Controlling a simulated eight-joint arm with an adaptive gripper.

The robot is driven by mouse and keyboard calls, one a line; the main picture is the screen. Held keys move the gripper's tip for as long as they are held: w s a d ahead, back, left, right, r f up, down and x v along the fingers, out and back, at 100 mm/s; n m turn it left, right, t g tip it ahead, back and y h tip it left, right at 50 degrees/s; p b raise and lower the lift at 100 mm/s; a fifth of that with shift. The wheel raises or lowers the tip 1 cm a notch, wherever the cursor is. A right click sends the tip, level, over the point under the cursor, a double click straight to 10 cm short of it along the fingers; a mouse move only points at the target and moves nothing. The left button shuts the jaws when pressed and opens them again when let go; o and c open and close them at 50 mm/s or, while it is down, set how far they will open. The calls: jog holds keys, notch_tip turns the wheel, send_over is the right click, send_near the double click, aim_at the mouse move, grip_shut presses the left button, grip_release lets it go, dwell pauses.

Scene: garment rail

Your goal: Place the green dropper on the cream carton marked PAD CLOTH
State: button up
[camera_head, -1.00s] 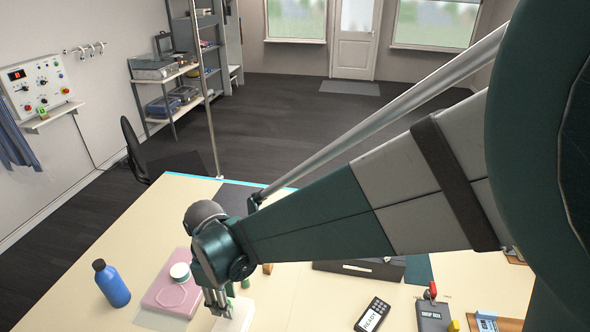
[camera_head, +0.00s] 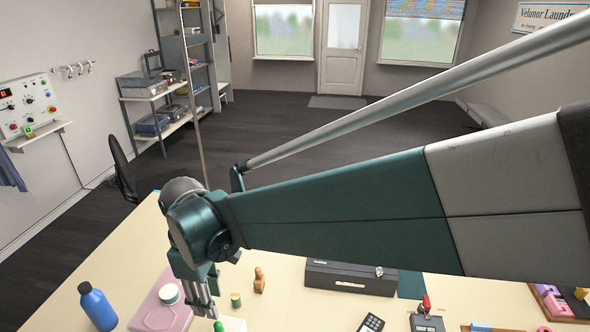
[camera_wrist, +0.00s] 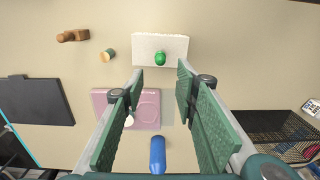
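The green dropper (camera_wrist: 160,58) shows as a small green, rounded shape over the near part of a white-cream block (camera_wrist: 147,43) in the wrist view. It seems to stand on the block. The block looks like the cream carton; I cannot read any marking on it. In the head view only a green tip (camera_head: 218,326) and the block's edge (camera_head: 236,325) show at the bottom. In the head view my gripper (camera_head: 203,308) is just left of the green tip.
A pink box (camera_head: 160,314) with a white-lidded jar (camera_head: 169,293) and a blue bottle (camera_head: 97,306) stand left. A green-topped spool (camera_head: 236,300), a wooden figure (camera_head: 259,281) and a black case (camera_head: 350,278) lie behind. A wire basket (camera_wrist: 270,132) is right in the wrist view.

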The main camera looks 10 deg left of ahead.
dwell(0.7)
jog(key=w+d+r+m+t+y, duration=0.1)
jog(key=w+d+r+m, duration=0.25)
jog(key=d, duration=0.95)
jog(key=w+d+r+m+t, duration=0.25)
jog(key=w+d+m, duration=0.2)
jog(key=d, duration=0.75)
jog(key=s+d+m+t, duration=0.2)
jog(key=d+m, duration=0.3)
jog(key=d, duration=0.8)
jog(key=s+d+r+m+t+h, duration=0.1)
jog(key=s+d+m, duration=0.3)
jog(key=d, duration=0.8)
jog(key=shift+s+d+r+m+t, duration=0.15)
jog(key=shift+s+d+m+t, duration=0.15)
jog(key=shift+d+m+t, duration=0.15)
